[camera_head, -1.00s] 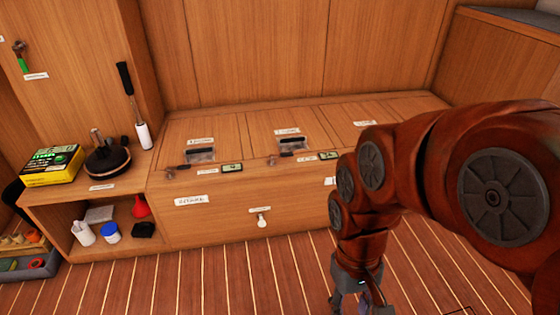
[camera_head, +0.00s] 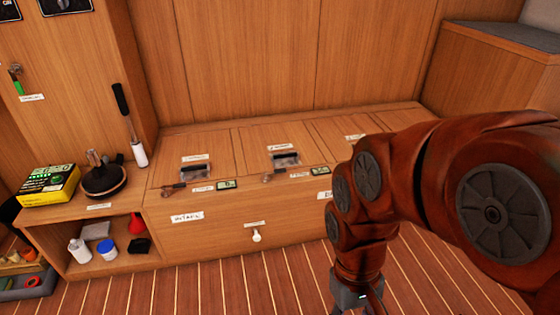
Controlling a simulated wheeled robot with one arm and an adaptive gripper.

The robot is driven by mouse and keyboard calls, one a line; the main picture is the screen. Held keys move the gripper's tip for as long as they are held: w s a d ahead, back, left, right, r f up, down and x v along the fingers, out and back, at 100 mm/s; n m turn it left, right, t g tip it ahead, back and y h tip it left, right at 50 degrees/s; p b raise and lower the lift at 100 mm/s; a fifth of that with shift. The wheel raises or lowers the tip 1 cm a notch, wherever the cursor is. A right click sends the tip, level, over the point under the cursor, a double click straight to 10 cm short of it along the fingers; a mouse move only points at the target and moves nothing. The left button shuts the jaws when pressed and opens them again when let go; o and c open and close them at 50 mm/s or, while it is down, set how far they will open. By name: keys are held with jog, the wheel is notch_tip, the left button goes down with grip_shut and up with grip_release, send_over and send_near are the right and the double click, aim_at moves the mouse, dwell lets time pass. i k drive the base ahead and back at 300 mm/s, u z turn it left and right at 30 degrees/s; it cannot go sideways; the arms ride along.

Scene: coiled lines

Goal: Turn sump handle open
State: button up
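Two small brown levers lie along the front edge of the wooden bench top (camera_head: 215,150), a left lever (camera_head: 173,188) and a right lever (camera_head: 272,177). Each has a small label and a small dark-framed display beside it. The label text is too small to read, so I cannot tell which lever is the sump handle. A white knob (camera_head: 256,237) sits on the bench's front panel under another label. My gripper (camera_head: 352,303) hangs at the bottom edge, right of the knob and in front of the bench. Its fingers are cut off by the frame.
A left shelf unit (camera_head: 70,217) bears a yellow-green box (camera_head: 48,186) and a round dark object (camera_head: 104,182). A red funnel (camera_head: 136,223) and white containers stand inside. An open bin (camera_head: 30,283) is at lower left. The striped floor (camera_head: 215,290) before the bench is clear.

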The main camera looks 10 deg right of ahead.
aim_at(279, 170)
jog(key=k, duration=0.65)
jog(key=z, duration=0.05)
jog(key=i, duration=1.55)
jog(key=u, duration=0.8)
